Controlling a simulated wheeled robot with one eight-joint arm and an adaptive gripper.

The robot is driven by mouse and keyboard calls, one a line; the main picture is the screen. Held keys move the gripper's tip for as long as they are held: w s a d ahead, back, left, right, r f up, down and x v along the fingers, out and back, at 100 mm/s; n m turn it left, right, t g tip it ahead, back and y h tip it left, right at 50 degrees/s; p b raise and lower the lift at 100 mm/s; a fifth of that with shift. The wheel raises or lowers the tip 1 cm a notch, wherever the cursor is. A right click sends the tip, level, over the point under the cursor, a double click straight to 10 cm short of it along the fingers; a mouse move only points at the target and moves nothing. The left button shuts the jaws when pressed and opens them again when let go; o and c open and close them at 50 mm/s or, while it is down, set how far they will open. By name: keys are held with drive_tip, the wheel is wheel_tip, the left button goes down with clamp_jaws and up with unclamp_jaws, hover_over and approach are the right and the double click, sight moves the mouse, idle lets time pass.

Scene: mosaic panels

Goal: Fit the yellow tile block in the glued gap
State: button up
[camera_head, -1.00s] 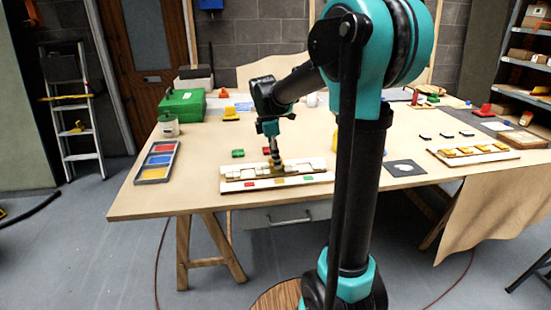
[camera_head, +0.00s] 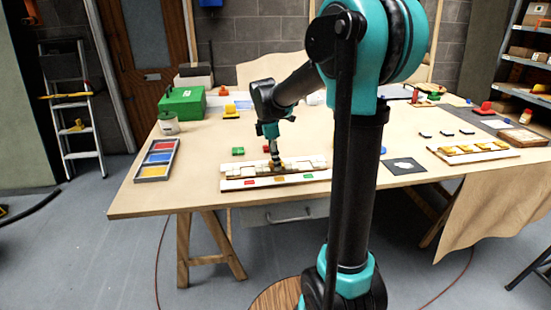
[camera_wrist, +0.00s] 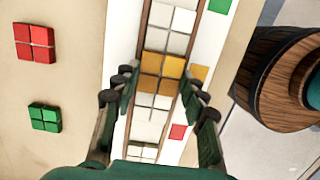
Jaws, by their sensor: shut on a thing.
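The yellow tile block (camera_wrist: 162,72) shows in the wrist view as a square of four yellow tiles between my fingertips. My gripper (camera_wrist: 160,76) is shut on it, one finger on each side. The block lies in line with the white tiles (camera_wrist: 172,18) of the mosaic panel (camera_wrist: 205,40), over its long channel. I cannot tell whether it is fully seated. Glue in the gap is hidden. In the head view my gripper (camera_head: 276,160) points down at the middle of the panel (camera_head: 310,176), and the block is mostly hidden there.
Red tiles (camera_wrist: 36,43) and green tiles (camera_wrist: 44,117) lie beside the panel. A paint-coloured tray (camera_head: 157,160) stands left, a green case (camera_head: 182,104) behind it. Another panel with yellow tiles (camera_head: 474,151) lies at right. Bare table separates these.

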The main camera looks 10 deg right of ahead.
sight(270, 164)
drive_tip(key=shift+f, duration=0.3)
drive_tip(key=o, duration=1.3)
drive_tip(key=shift+c, duration=0.2)
drive_tip(key=shift+r, duration=0.1)
wheel_tip(270, 164, up, 12)
drive_tip(key=a, duration=0.1)
drive_tip(key=shift+a, duration=0.4)
drive_tip(key=shift+f, duration=0.2)
